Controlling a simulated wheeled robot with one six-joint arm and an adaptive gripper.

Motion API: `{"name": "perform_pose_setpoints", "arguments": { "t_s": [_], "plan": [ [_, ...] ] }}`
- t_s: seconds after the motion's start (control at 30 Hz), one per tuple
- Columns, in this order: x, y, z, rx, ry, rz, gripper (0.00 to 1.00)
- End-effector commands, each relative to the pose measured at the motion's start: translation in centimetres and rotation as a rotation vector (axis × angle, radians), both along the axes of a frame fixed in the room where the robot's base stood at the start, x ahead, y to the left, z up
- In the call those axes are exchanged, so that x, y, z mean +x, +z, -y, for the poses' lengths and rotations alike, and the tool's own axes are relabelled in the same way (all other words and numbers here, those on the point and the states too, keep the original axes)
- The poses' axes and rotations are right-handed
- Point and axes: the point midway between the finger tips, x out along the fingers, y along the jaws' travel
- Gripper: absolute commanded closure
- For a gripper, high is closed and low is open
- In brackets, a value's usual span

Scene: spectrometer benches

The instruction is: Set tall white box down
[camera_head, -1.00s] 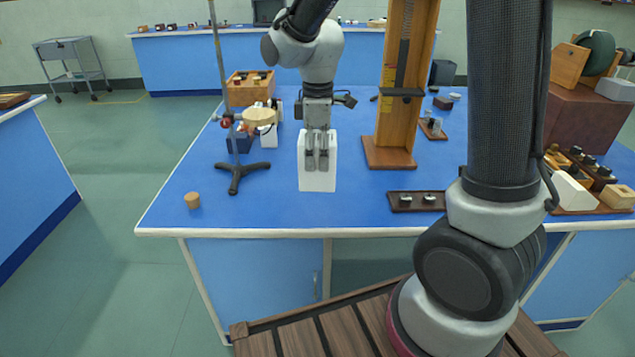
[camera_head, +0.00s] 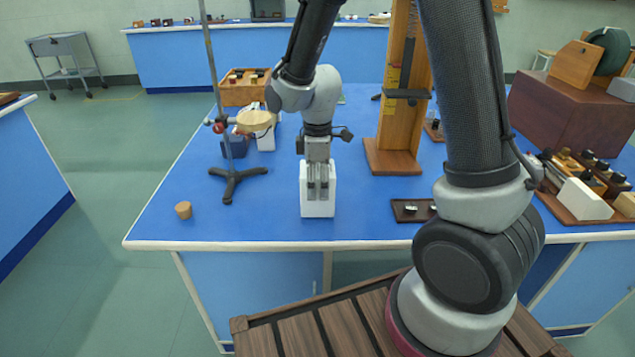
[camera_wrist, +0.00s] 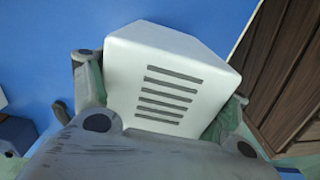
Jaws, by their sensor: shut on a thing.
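The tall white box (camera_head: 317,207) is upright near the front edge of the blue bench, in the middle of the head view. My gripper (camera_head: 318,187) comes down from above and is shut on it. In the wrist view the box (camera_wrist: 165,85) shows a slotted face between the two fingers of my gripper (camera_wrist: 165,115). In the head view the box's base appears at or just above the blue bench top (camera_head: 265,215); I cannot tell whether it touches.
A cork (camera_head: 183,210) is on the bench to the left. A stand (camera_head: 231,172) is behind it. A wooden upright (camera_head: 398,160) and a small dark tray (camera_head: 410,210) are right of the box. The bench's front edge (camera_head: 230,244) is close. Blue surface between cork and box is clear.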

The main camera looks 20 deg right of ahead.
Motion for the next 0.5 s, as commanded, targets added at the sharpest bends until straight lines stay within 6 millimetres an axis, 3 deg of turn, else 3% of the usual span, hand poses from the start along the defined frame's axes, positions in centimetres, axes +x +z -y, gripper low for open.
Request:
{"name": "perform_pose_setpoints", "arguments": {
  "t_s": [0.37,0.4,0.5],
  "plan": [
    [0.03,-0.46,-0.01,0.001,0.000,0.001,0.76],
    [0.01,-0.55,-0.01,0.001,0.000,0.001,0.23],
    [0.01,-0.52,-0.01,0.001,0.000,0.001,0.04]
  ]
}}
